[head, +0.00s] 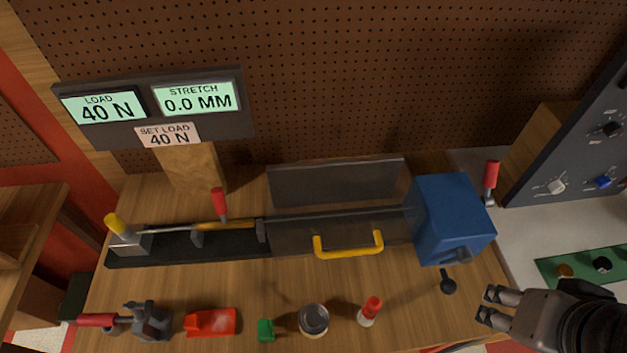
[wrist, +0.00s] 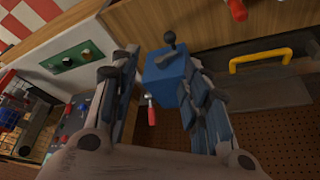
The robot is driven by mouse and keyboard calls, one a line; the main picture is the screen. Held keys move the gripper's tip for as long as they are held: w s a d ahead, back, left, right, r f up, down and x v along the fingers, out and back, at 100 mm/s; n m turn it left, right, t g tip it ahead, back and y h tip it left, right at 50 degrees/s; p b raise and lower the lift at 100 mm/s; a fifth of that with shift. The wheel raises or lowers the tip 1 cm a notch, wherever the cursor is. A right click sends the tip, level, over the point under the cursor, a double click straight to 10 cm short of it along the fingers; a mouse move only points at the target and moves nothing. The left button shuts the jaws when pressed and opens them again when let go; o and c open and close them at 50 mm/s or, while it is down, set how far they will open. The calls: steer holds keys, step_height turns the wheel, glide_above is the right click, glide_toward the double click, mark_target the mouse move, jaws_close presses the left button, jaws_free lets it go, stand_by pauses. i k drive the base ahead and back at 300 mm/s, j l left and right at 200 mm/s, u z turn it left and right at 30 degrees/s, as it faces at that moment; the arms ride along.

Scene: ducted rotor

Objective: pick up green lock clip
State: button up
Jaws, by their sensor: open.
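A small green clip (head: 266,330) lies on the wooden bench near its front edge, between a red block and a round metal cup. I take it to be the green lock clip. My gripper (head: 486,306) is at the right front of the bench, well to the right of the clip, with its fingers apart and nothing between them. In the wrist view my gripper (wrist: 160,85) is open, with the blue box (wrist: 168,78) of the rig seen beyond the fingers. The green clip does not show in the wrist view.
A red block (head: 211,322), a metal cup (head: 313,319) and a red-capped bottle (head: 370,311) stand near the clip. A grey vise (head: 150,321) is at the left. Behind runs the rig with a yellow handle (head: 348,250). Bare bench lies between handle and clip.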

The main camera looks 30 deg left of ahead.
mark_target(265, 327)
steer(key=u, duration=2.4)
